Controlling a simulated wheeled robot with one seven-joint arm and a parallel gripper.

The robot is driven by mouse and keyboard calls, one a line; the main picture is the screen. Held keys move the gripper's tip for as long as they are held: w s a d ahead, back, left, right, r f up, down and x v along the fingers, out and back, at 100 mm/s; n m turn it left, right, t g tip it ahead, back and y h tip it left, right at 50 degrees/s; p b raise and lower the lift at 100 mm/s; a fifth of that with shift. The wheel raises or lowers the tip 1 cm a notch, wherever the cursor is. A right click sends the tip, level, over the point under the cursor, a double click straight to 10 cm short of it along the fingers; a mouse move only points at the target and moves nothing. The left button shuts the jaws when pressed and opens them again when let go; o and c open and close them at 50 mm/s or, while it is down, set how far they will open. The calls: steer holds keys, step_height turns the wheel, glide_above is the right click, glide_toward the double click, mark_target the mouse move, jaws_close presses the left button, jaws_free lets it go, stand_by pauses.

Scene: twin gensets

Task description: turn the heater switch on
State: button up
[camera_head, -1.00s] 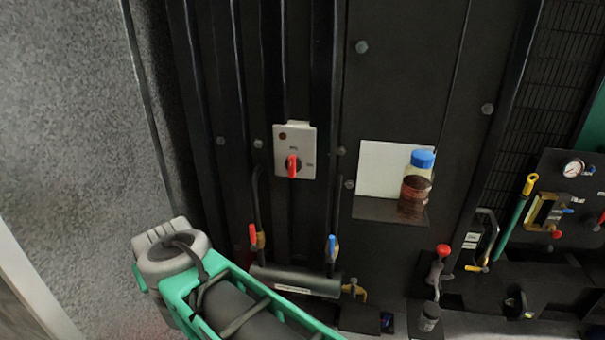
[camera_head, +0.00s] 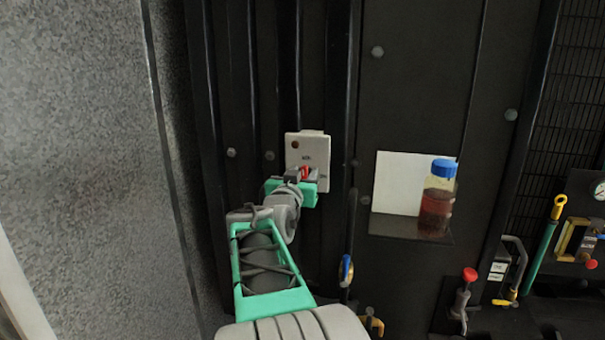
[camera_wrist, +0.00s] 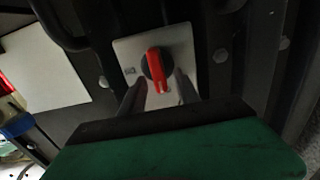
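The heater switch is a light grey plate (camera_head: 308,148) on the black panel, with a small dark round lamp at its upper left. Its red knob (camera_head: 306,172) shows only in part in the head view, behind my gripper (camera_head: 304,178). In the wrist view the red knob (camera_wrist: 156,66) sits on a dark round base, with its handle close to upright in the picture. My gripper's two dark fingers (camera_wrist: 160,92) are apart, one on each side of the knob's lower end. I cannot tell whether they touch it.
A jar with a blue lid (camera_head: 437,198) stands on a small black shelf (camera_head: 410,228) to the right, before a white card (camera_head: 398,182). A blue-handled valve (camera_head: 346,268) is below. A red-knobbed lever (camera_head: 468,276) stands at lower right. Vertical black ribs flank the switch.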

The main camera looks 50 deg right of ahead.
jaws_close()
stand_by(0.3)
stand_by(0.3)
